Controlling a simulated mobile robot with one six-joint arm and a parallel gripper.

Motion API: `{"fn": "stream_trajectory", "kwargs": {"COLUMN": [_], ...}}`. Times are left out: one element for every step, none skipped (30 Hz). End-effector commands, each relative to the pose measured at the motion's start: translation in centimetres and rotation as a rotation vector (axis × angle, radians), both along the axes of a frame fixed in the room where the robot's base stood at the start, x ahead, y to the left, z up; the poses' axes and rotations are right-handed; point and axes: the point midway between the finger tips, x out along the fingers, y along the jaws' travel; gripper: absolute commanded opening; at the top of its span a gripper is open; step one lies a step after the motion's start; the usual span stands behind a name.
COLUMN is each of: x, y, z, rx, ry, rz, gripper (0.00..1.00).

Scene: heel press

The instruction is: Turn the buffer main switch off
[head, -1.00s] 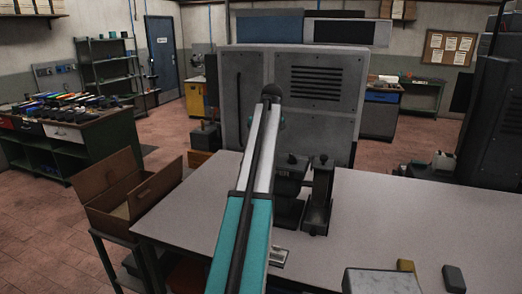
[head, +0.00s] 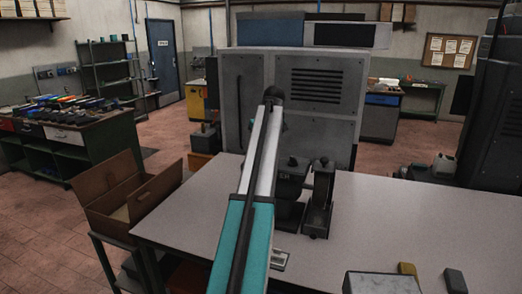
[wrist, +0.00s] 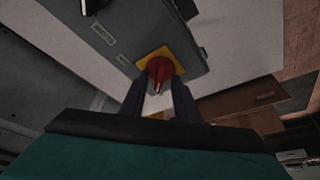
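The main switch is a red rotary knob (wrist: 159,69) on a yellow plate (wrist: 147,54), on a grey box (wrist: 150,22) in the wrist view. The dark fingers of my gripper (wrist: 160,88) stand apart on either side of the knob, with their tips close to it. A small gap seems to show beside the knob's narrow end; contact is unclear. In the head view the buffer (head: 290,186) with its wheel (head: 321,192) stands on the table, partly behind my arm. My gripper and the switch are hidden there.
The grey table (head: 400,225) is mostly clear on the right. A pale block (head: 383,283), a yellow block (head: 407,269) and a dark block (head: 454,280) lie near its front. A large grey cabinet (head: 330,110) stands behind. A brown open box (head: 110,205) is at left.

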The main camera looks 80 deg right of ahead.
Motion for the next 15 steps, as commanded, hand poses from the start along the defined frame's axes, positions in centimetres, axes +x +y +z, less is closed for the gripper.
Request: {"fn": "stream_trajectory", "kwargs": {"x": [0.0,0.0,-0.1,-0.1,-0.1,-0.1,-0.2,-0.2,-0.2,-0.3,-0.3,-0.4,-0.5,-0.5,-0.6], "y": [0.0,0.0,0.0,0.1,0.1,0.1,0.1,0.2,0.2,0.3,0.3,0.5,0.6,0.7,0.8], "z": [0.0,0.0,0.0,0.0,0.1,0.2,0.3,0.4,0.6,0.8,1.0,1.3,1.5,1.8,2.2], "rx": [0.001,0.001,0.001,0.001,0.001,0.001,0.001,0.001,0.0,0.0,0.0,0.0,0.001,0.001,0.0], "ry": [0.0,0.0,0.0,0.0,0.0,0.001,0.001,0.001,0.0,0.0,0.0,0.0,0.001,0.001,0.0], "rz": [-0.001,-0.001,-0.001,-0.001,-0.001,-0.001,-0.001,-0.001,-0.001,-0.001,-0.001,-0.001,-0.001,-0.001,-0.001], "gripper": [0.29,0.29,0.29,0.29,0.29,0.29,0.29,0.29,0.29,0.29,0.29,0.29,0.29,0.29,0.29]}}
